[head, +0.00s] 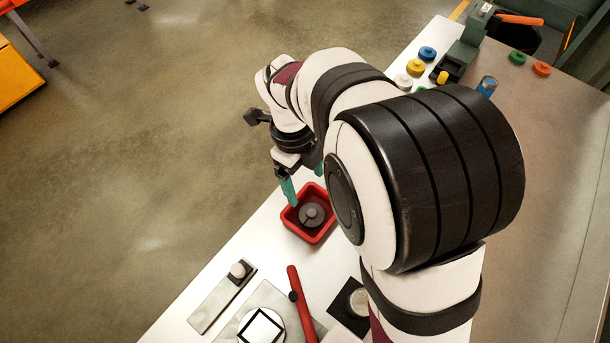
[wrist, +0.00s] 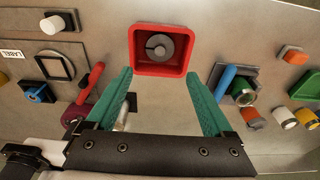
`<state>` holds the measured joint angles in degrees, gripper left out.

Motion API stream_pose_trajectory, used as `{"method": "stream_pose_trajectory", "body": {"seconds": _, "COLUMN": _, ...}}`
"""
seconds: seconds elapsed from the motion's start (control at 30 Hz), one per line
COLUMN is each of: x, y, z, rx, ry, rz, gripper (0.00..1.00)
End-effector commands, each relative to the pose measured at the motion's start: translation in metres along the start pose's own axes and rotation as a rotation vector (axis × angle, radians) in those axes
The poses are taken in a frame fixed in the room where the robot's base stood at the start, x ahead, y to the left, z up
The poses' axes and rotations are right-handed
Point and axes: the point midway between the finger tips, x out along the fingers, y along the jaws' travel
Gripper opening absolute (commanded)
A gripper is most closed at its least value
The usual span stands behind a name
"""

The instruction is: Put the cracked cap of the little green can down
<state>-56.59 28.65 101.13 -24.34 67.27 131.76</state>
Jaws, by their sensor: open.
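A grey round cap with a raised centre (head: 311,215) lies inside a small red tray (head: 322,238). It also shows in the wrist view (wrist: 159,46), where a dark line marks its face, in the same red tray (wrist: 164,70). My gripper (head: 304,184) is open, with its teal fingers near the tray. In the wrist view my gripper (wrist: 159,74) has nothing between its fingers, and the tips lie to either side of the tray's near edge. A small greenish can (wrist: 243,93) stands to the right in the wrist view, by a blue handle; I cannot identify it surely in the head view.
A red-handled tool (head: 299,303) and a plate with a pale knob (head: 222,296) are on the white bench left of my arm. Blue (head: 427,53), yellow (head: 415,68), green (head: 518,57) and orange (head: 541,69) caps lie at the far end. Bare bench surrounds the tray's near side.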

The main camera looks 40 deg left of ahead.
Motion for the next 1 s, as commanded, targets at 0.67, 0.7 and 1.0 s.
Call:
{"method": "stream_pose_trajectory", "body": {"seconds": 0.67, "x": -0.056, "y": 0.068, "z": -0.270, "rx": -0.904, "ry": -0.275, "rz": -0.072, "gripper": 0.86}}
{"method": "stream_pose_trajectory", "body": {"seconds": 0.7, "x": -0.053, "y": 0.078, "z": -0.275, "rx": -0.961, "ry": -0.284, "rz": -0.096, "gripper": 0.86}}
{"method": "stream_pose_trajectory", "body": {"seconds": 1.0, "x": -0.047, "y": 0.096, "z": -0.280, "rx": -1.081, "ry": -0.294, "rz": -0.143, "gripper": 0.86}}
